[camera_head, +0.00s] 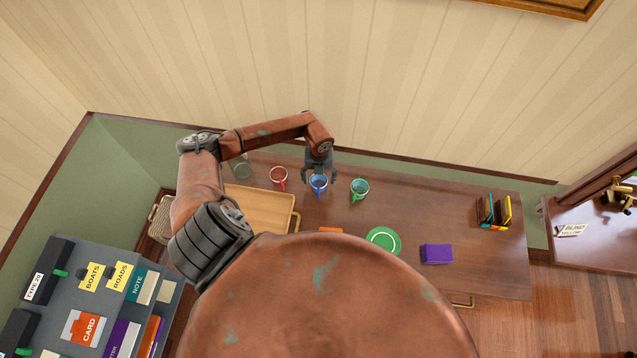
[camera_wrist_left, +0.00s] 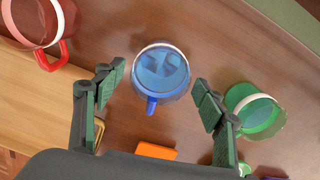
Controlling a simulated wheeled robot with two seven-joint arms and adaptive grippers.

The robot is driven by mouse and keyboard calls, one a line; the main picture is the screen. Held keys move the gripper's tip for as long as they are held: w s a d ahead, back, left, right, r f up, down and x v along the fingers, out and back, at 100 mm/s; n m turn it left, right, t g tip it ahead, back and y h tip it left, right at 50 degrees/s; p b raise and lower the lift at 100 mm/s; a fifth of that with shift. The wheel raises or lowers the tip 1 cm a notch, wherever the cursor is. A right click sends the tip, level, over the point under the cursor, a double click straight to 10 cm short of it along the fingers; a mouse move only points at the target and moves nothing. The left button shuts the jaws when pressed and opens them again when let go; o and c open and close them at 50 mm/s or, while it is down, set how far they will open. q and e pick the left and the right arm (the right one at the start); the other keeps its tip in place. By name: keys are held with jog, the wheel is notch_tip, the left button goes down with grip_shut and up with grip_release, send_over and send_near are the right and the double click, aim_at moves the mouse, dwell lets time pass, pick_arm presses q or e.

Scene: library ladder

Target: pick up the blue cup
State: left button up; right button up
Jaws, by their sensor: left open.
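The blue cup (camera_head: 318,184) stands upright on the brown table, its handle toward the near side. My left gripper (camera_head: 319,174) is over it in the head view, with its fingers spread. In the left wrist view the blue cup (camera_wrist_left: 162,72) shows just beyond and between the open fingertips of the left gripper (camera_wrist_left: 158,88). Its handle points toward the gripper. Nothing is in the jaws. I cannot tell the exact height of the fingers above the cup. My right gripper shows in neither view.
A red cup (camera_head: 279,176) stands left of the blue cup, a green cup (camera_head: 359,188) right of it. A wooden tray (camera_head: 285,225), a green plate (camera_head: 383,240), a purple block (camera_head: 436,253) and an orange item (camera_wrist_left: 156,151) lie nearer.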

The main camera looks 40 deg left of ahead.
pick_arm(q)
jog(key=shift+s+f, duration=0.1)
jog(key=shift+f, duration=0.25)
jog(key=shift+c, duration=0.2)
jog(key=c, duration=1.3)
